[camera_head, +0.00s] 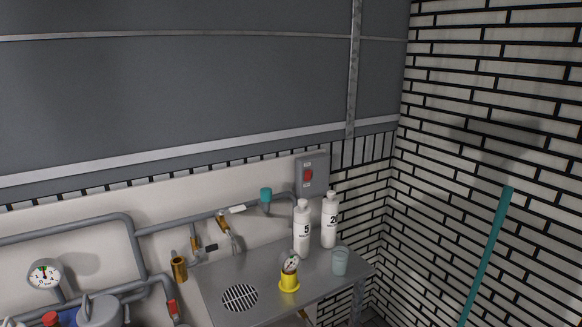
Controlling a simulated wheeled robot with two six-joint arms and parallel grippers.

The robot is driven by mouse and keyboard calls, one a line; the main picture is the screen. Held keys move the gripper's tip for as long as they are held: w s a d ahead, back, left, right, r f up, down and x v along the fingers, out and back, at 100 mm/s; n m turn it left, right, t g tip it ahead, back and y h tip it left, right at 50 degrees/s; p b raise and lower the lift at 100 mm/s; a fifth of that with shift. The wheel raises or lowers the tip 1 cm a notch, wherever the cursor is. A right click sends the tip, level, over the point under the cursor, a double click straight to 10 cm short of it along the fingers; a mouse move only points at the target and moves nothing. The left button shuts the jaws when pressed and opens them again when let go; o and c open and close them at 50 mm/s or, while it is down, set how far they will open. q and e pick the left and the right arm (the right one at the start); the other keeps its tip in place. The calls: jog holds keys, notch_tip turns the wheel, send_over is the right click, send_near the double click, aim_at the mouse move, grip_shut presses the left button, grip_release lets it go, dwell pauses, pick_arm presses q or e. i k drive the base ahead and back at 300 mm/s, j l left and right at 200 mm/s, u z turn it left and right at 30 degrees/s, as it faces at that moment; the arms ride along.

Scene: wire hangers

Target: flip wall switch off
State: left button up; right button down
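A grey wall switch box (319,173) is fixed to the wall at the back, just left of the corner. It has a red switch (308,175) on its front. Whether the red part stands on or off is too small to tell. Neither of my grippers shows in the head view.
A grey metal counter (265,273) is below the box. Pipes (175,226) run along the left wall. A teal pole (487,255) leans at right.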

aim_at(307, 173)
jog(key=i+j+u, duration=0.1)
jog(key=i, duration=0.55)
jog(key=i+j+u, duration=0.1)
jog(key=i, duration=0.55)
